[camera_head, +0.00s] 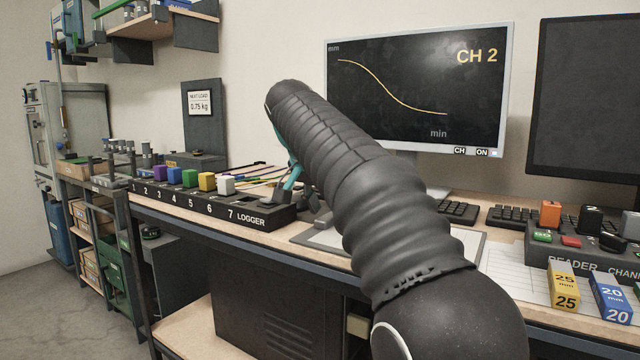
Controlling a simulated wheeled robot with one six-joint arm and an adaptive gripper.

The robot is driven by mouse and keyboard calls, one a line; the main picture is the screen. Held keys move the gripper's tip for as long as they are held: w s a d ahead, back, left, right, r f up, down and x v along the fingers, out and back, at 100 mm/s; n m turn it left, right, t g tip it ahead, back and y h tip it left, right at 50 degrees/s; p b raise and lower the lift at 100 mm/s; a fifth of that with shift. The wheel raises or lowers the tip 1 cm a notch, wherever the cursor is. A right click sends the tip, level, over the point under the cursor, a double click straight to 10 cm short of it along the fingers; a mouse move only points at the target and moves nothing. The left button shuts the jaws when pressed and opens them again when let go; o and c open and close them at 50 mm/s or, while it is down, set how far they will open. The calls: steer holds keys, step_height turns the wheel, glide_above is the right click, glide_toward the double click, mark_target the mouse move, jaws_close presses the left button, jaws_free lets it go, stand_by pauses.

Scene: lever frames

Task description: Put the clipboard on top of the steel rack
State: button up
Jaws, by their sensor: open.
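My gripper (314,204) shows only in part, as dark pieces below the far end of my arm, which hides the rest. It is open, over the bench between the logger and a flat board. The grey-edged board (322,239) with pale paper lies flat on the bench and looks like the clipboard; my arm covers its middle. I cannot tell whether the gripper touches it. A low dark rack (102,212) with bins on its shelves stands at the far left and may be the steel rack. Several small items stand on its top.
The black logger box (262,217) with coloured blocks runs along the bench (190,221). The monitor (420,90) and keyboard (455,211) stand behind my arm. Yellow (564,285) and blue (610,297) blocks stand at right. Floor (60,310) is clear at lower left.

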steer(key=v, duration=1)
steer(key=shift+s+r, duration=0.2)
steer(key=shift+r, duration=0.1)
